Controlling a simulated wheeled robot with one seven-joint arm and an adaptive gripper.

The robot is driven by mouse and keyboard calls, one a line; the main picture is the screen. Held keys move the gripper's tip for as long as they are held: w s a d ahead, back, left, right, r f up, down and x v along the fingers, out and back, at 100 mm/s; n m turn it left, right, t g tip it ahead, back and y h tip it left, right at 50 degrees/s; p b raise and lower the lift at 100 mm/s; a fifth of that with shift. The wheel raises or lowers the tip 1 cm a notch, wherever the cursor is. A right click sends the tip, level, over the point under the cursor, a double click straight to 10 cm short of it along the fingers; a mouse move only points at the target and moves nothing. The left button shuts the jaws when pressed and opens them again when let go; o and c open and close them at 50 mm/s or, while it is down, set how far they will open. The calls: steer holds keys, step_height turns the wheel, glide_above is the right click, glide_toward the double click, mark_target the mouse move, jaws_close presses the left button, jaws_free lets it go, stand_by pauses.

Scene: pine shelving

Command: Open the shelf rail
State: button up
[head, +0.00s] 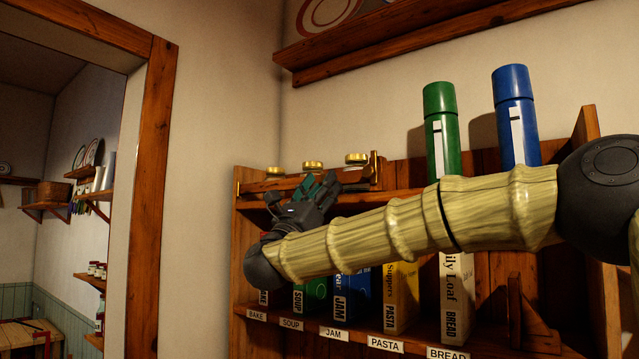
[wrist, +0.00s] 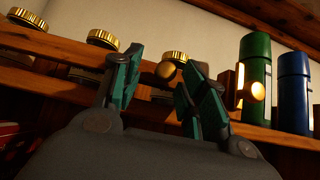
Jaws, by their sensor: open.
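The shelf rail (head: 270,185) is a wooden bar along the front of the upper shelf, before several gold-lidded jars. It crosses the left of the wrist view (wrist: 40,44). A second round brass piece (wrist: 258,91) shows by a wooden post at the right. My gripper (head: 320,185) has dark green fingers and is open at the rail's right part, partly covering it; in the wrist view its fingers (wrist: 165,78) stand apart.
A green bottle (head: 441,130) and a blue bottle (head: 516,115) stand on the upper shelf to the right. Labelled boxes, such as the pasta box (head: 401,290), fill the lower shelf beneath my arm. A wall shelf (head: 400,45) hangs above. A doorway opens at left.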

steer(key=shift+s+d+r, duration=0.3)
steer(key=shift+s+r, duration=0.1)
steer(key=shift+s, duration=0.35)
steer(key=shift+w+a+f, duration=0.1)
steer(key=shift+w+f, duration=0.25)
steer(key=shift+w, duration=0.4)
steer(key=c, duration=0.4)
steer(key=shift+w, duration=0.1)
steer(key=c, duration=0.3)
steer(key=shift+s+r, duration=0.1)
steer(key=shift+s, duration=0.2)
jaws_close()
steer(key=shift+b, duration=0.4)
